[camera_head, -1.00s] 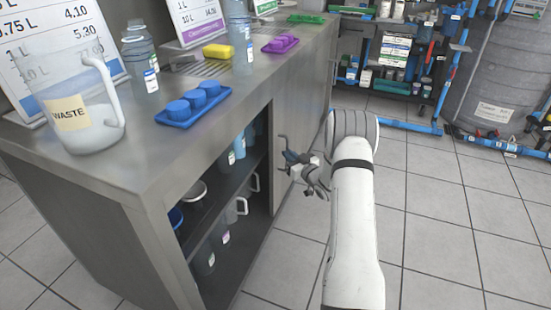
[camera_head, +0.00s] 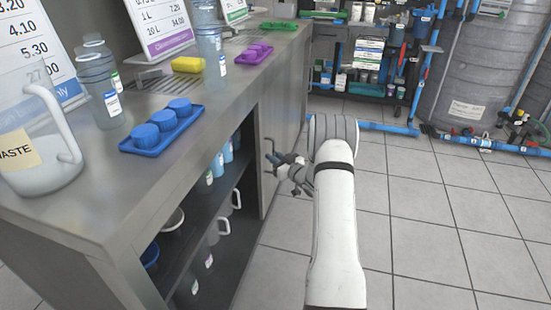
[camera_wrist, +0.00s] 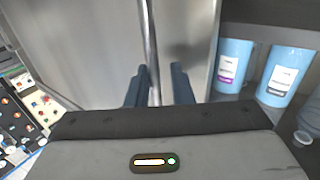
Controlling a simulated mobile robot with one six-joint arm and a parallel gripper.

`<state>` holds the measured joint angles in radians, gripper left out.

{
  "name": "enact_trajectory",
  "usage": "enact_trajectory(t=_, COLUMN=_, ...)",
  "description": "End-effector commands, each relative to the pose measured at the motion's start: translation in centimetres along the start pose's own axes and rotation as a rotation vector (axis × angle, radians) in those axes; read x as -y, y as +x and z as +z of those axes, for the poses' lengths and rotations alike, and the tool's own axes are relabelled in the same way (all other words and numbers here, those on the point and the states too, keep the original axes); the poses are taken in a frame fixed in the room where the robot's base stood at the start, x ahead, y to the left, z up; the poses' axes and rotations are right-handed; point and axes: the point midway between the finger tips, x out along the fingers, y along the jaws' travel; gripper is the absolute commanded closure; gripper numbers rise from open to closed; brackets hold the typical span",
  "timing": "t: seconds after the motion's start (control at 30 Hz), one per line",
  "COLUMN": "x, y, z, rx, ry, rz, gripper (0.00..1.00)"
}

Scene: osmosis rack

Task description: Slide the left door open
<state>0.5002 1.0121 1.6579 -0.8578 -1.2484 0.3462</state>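The sliding door (camera_head: 284,118) is a plain metal panel on the counter's front. It stands partly open, with dark shelves showing to its left in the head view. In the wrist view the door (camera_wrist: 85,45) fills the left and middle, and its upright bar handle (camera_wrist: 151,45) runs down between my two fingers. My gripper (camera_wrist: 159,88) is open around the bar; a gap shows on the right finger's side, and contact on the left side is unclear. In the head view my gripper (camera_head: 270,153) is at the door's front, near its open edge.
Blue labelled containers (camera_wrist: 233,65) stand inside the cabinet, beside the door edge. The counter top (camera_head: 215,100) holds a waste jug (camera_head: 40,165), bottles, and a blue tray (camera_head: 160,140). A stocked rack (camera_head: 365,55) and a grey tank (camera_head: 480,70) stand behind. Tiled floor to the right is clear.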

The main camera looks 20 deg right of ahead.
Motion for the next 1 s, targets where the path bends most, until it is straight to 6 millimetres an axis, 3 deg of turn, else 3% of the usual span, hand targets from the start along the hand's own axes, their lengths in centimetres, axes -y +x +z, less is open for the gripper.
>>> enact_trajectory(t=0.17, x=-0.4, y=-0.3, z=0.0, rx=0.0, ry=0.0, rz=0.008, gripper=0.68)
enact_trajectory(t=0.47, x=-0.8, y=-0.9, z=-0.1, rx=0.0, ry=0.0, rz=0.014, gripper=0.67)
enact_trajectory(t=0.8, x=-0.8, y=-6.2, z=-0.2, rx=0.002, ry=0.002, rz=0.015, gripper=0.67)
enact_trajectory(t=1.0, x=-0.6, y=-8.1, z=0.0, rx=0.001, ry=0.001, rz=0.013, gripper=0.67)
